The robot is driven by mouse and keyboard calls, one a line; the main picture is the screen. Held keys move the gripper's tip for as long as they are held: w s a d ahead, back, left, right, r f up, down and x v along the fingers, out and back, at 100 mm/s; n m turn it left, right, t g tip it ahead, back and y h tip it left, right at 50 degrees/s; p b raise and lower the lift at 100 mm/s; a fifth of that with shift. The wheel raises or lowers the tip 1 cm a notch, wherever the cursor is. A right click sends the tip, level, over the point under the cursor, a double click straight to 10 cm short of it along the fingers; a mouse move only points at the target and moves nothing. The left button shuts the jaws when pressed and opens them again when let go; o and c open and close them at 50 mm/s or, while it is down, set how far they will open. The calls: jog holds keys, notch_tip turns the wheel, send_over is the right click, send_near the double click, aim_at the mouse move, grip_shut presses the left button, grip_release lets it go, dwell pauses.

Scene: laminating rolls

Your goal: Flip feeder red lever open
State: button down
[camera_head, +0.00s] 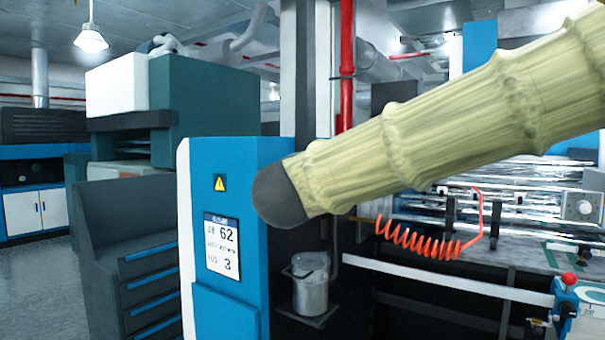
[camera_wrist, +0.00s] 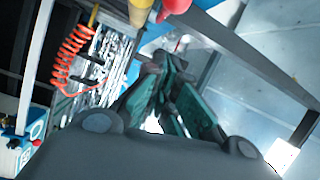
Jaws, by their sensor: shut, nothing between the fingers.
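A red-topped part (camera_wrist: 177,5) shows at the top edge of the wrist view, beside a yellow rounded part (camera_wrist: 140,12). It may be the feeder's red lever, but most of it is cut off. My gripper (camera_wrist: 158,62) is in the wrist view, its dark and teal fingers closed together and empty. The fingertips point toward the red and yellow parts; I cannot tell whether they touch. In the head view, my sleeved arm crosses the upper right and my gripper is out of view. A red knob (camera_head: 569,279) stands on a small blue box (camera_head: 567,312) at lower right.
A blue cabinet (camera_head: 262,235) with a warning label stands in the middle of the head view. A metal can (camera_head: 310,290) sits beside it. A coiled orange hose (camera_head: 415,242) hangs before the shiny rollers; it also shows in the wrist view (camera_wrist: 66,58).

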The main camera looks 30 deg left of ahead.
jog(key=s+a+b, duration=0.2)
jog(key=s, duration=0.7)
jog(key=shift+s+f, duration=0.3)
jog(key=shift+s, duration=0.1)
